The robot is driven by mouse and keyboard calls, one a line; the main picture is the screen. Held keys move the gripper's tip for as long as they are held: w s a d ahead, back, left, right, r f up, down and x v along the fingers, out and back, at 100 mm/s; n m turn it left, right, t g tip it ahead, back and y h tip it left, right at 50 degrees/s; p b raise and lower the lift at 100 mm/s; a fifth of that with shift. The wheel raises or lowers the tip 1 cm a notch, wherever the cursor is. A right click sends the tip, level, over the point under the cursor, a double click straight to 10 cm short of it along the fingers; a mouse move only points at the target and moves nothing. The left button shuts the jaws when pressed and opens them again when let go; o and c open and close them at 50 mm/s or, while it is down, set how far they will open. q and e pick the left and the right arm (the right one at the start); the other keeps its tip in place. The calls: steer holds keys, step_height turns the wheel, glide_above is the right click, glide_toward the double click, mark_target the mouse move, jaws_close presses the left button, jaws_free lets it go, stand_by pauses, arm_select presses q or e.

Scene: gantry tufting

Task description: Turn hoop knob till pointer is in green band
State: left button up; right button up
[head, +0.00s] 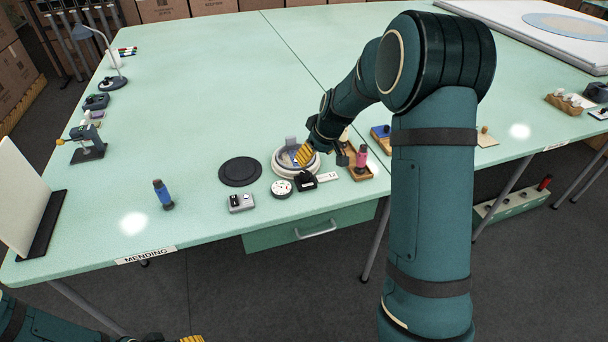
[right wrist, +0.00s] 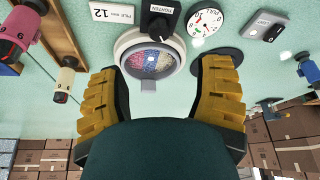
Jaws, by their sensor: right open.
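The black hoop knob (head: 305,182) sits on a dark block at the front of the white round hoop (head: 283,168). In the right wrist view, the knob (right wrist: 157,20) is labelled TIGHTEN. The round white gauge (head: 281,188) is beside it; it also shows in the right wrist view (right wrist: 206,22) with red and green marks, its pointer too small to read surely. My right gripper (head: 305,155) is open and empty over the hoop, its yellow fingers (right wrist: 160,75) apart and clear of the knob. My left gripper (head: 190,339) only just shows at the bottom edge.
The table (head: 210,100) behind is mostly clear.

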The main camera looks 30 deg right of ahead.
mark_target(305, 173)
steer(key=b+x, duration=0.2)
steer(key=x, duration=0.9)
steer(key=shift+f, duration=0.3)
jaws_close()
